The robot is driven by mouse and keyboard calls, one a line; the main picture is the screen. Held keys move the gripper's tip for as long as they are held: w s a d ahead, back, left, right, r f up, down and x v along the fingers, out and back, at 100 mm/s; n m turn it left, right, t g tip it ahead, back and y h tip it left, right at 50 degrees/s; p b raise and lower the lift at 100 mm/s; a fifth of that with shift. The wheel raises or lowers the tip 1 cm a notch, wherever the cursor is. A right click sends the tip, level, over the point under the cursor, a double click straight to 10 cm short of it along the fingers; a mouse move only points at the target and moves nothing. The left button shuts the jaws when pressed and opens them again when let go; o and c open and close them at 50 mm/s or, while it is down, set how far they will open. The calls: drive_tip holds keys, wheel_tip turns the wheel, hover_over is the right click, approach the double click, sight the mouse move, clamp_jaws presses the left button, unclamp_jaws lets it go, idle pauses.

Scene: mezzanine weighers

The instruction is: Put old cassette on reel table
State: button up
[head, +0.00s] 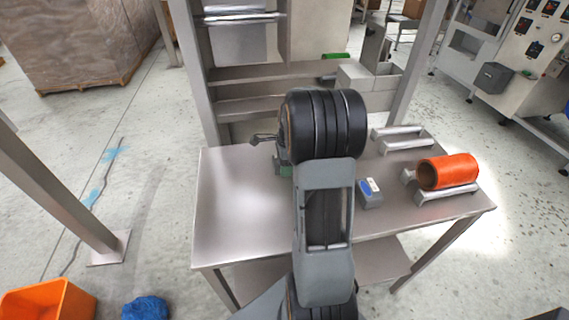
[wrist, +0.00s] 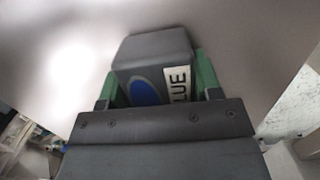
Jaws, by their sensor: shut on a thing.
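A dark grey cassette (wrist: 155,52) with a blue oval and a white label reading "LUE" is in my gripper (wrist: 158,78). The green fingers are shut on its two sides. In the head view my arm hides most of the gripper (head: 284,168) and the held cassette. The gripper is over the left-middle of the metal table (head: 232,215), which I take to be the reel table. I cannot tell whether the cassette touches the tabletop. A second small grey-blue cassette (head: 371,197) with a white label stands on the table, right of my arm.
An orange roll (head: 448,171) lies on a metal cradle (head: 447,196) at the table's right, with an empty cradle (head: 402,134) behind it. Shelves (head: 262,74) rise behind the table. The table's left part is clear. An orange bin (head: 48,300) stands on the floor at lower left.

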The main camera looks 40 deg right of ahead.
drive_tip(key=shift+s+a+f+b, duration=0.1)
drive_tip(key=shift+f+b, duration=0.1)
drive_tip(key=shift+f, duration=0.15)
drive_tip(key=shift+s+a+f+b, duration=0.1)
drive_tip(key=shift+f+b, duration=0.05)
drive_tip(key=shift+f, duration=0.2)
drive_tip(key=o, duration=1)
drive_tip(key=shift+f, duration=0.15)
drive_tip(key=shift+c, duration=0.2)
drive_tip(key=shift+n, duration=0.3)
drive_tip(key=r, duration=0.9)
drive_tip(key=d+r+p, duration=0.1)
drive_tip(key=r, duration=0.3)
drive_tip(key=shift+s+r, duration=0.15)
drive_tip(key=shift+r, duration=0.1)
drive_tip(key=s+a+n+t, duration=0.1)
drive_tip(key=s+a+n, duration=0.3)
drive_tip(key=a+n, duration=0.3)
drive_tip(key=s+a+f+n+t, duration=0.1)
drive_tip(key=s+a+n, duration=0.3)
drive_tip(key=a+n, duration=0.3)
drive_tip(key=s+a+n+t+h, duration=0.1)
drive_tip(key=s+a+n, duration=0.3)
drive_tip(key=a+n, duration=0.3)
drive_tip(key=shift+s+f+n, duration=0.25)
drive_tip(key=shift+f+n, duration=0.05)
drive_tip(key=shift+n, duration=0.6)
